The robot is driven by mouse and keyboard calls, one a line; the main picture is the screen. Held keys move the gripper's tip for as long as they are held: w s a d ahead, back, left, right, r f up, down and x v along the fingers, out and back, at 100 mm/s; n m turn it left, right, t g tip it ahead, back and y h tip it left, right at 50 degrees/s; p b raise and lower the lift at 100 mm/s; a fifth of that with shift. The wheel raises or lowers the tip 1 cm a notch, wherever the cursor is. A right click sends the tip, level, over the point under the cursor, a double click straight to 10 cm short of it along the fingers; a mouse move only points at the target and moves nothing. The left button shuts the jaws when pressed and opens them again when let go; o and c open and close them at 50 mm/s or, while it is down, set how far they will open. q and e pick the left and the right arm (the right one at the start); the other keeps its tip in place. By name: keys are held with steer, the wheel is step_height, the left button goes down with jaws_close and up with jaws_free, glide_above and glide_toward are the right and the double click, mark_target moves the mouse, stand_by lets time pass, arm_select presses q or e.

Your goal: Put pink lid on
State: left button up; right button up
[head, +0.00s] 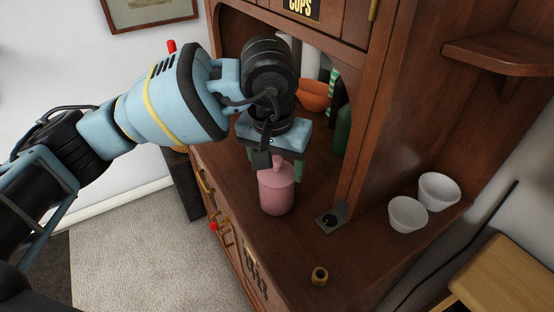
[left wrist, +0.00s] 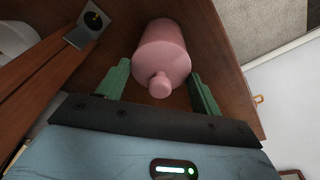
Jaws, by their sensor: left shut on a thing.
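The pink lid (head: 277,168), with a small knob on top, is at the mouth of the pink jar (head: 276,198), which stands upright on the wooden cabinet's counter. In the left wrist view, the lid (left wrist: 160,77) lines up with the jar body (left wrist: 162,42); I cannot tell whether it is fully seated. My left gripper (head: 276,170) points down from above, its green fingers on either side of the lid, shut on it. The gripper (left wrist: 160,80) also shows in the left wrist view. My right gripper is not in view.
Two white cups (head: 408,214) stand at the right of the counter. A small brass ring (head: 320,276) lies near the front. An orange bowl (head: 313,95) and a green bottle (head: 342,128) stand in the alcove behind. A wooden post (head: 370,120) rises right of the jar.

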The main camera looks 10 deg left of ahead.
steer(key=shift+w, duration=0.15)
arm_select(q)
steer(key=o, duration=1.1)
steer(key=shift+c, duration=0.2)
steer(key=shift+r, duration=0.1)
steer(key=r, duration=0.5)
steer(key=s+r, duration=0.1)
steer(key=r, duration=0.1)
steer(key=shift+s+a+r, duration=0.1)
steer(key=shift+r, duration=0.15)
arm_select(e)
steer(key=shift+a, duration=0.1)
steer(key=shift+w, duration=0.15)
